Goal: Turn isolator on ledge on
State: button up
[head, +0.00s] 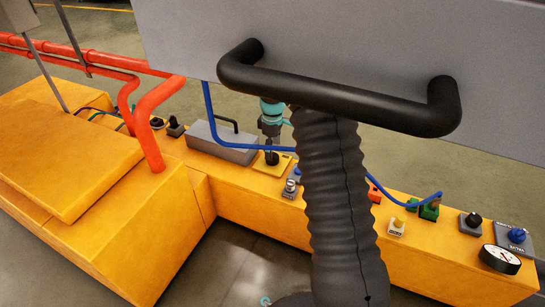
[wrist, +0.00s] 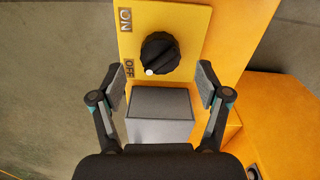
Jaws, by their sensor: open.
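The isolator is a black rotary knob (wrist: 160,53) on a yellow plate (wrist: 198,18) with the words ON and OFF along its left side in the wrist view. The knob's white mark points down-left, near OFF. My gripper (wrist: 161,84) is open, its fingers wide apart. The knob appears just beyond the fingertips and between their lines, not gripped. In the head view, my gripper (head: 270,140) is above the isolator's yellow plate (head: 284,168) on the orange ledge, partly covering the knob. Contact cannot be told.
A grey block (wrist: 160,115) shows between my fingers in the wrist view. In the head view, a grey box (head: 222,148) with a black handle stands left of the isolator. A blue cable (head: 212,115) passes close by. A grey panel with a black handle (head: 340,90) overhangs.

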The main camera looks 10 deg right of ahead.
jog(key=shift+f, duration=1.9)
jog(key=shift+c, duration=0.3)
jog(key=c, duration=1.1)
